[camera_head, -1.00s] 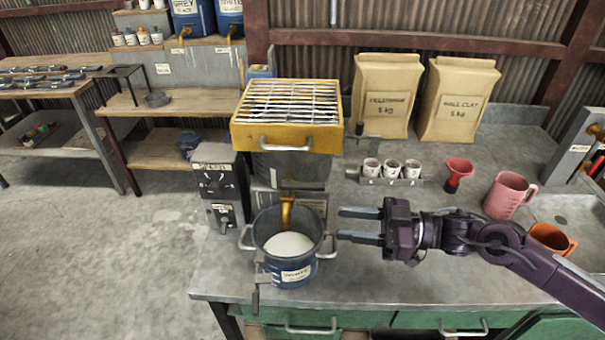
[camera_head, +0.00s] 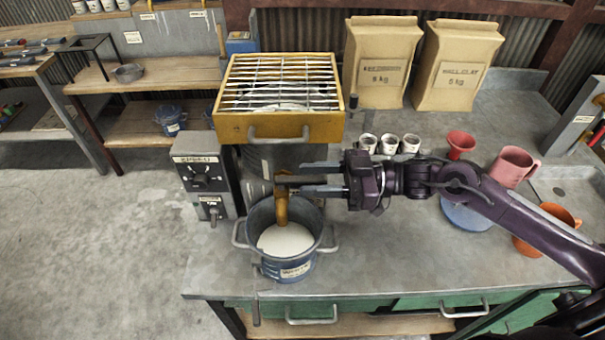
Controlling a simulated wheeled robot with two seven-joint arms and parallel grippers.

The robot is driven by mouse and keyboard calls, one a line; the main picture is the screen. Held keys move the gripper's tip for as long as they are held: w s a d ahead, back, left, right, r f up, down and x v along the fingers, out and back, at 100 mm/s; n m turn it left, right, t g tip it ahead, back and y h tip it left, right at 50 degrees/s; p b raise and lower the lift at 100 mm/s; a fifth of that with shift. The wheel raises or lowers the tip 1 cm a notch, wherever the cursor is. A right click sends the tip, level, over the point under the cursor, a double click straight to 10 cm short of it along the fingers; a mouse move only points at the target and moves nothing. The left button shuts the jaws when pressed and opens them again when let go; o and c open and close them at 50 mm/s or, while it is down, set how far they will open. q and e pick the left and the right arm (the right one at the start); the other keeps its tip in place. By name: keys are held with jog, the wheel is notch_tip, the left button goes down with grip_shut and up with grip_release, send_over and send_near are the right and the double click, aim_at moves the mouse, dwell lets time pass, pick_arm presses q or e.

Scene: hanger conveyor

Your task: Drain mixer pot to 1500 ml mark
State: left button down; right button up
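The mixer has a yellow grated top (camera_head: 232,128) over a grey drum (camera_head: 255,170), with a control box (camera_head: 200,178) at its left. A brass spout (camera_head: 281,208) comes down from the drum's front. Below it a blue pot (camera_head: 262,256) with two handles and a label stands on the bench, with white liquid (camera_head: 286,240) inside. No volume mark is readable. My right gripper (camera_head: 303,178) is open, its two fingers apart and pointing left at the upper end of the spout. Contact there cannot be told. My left gripper is not in view.
Small white cups (camera_head: 389,144), a red funnel (camera_head: 461,143), a pink jug (camera_head: 513,166) and an orange jug (camera_head: 545,236) stand on the bench at right. A blue round thing (camera_head: 467,216) is partly under my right arm. Two paper sacks (camera_head: 381,62) stand behind. The front bench is clear.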

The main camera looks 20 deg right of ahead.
jog(key=shift+w+a+r, duration=0.15)
jog(key=shift+w+a, duration=0.15)
jog(key=shift+a, duration=0.35)
jog(key=shift+w+a, duration=0.1)
jog(key=shift+a, duration=0.45)
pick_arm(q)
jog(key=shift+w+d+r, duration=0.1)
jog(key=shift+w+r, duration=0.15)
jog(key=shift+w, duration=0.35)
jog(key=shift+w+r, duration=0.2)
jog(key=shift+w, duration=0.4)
pick_arm(e)
jog(key=shift+f, duration=0.2)
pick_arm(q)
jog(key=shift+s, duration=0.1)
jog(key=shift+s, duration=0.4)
pick_arm(e)
grip_shut()
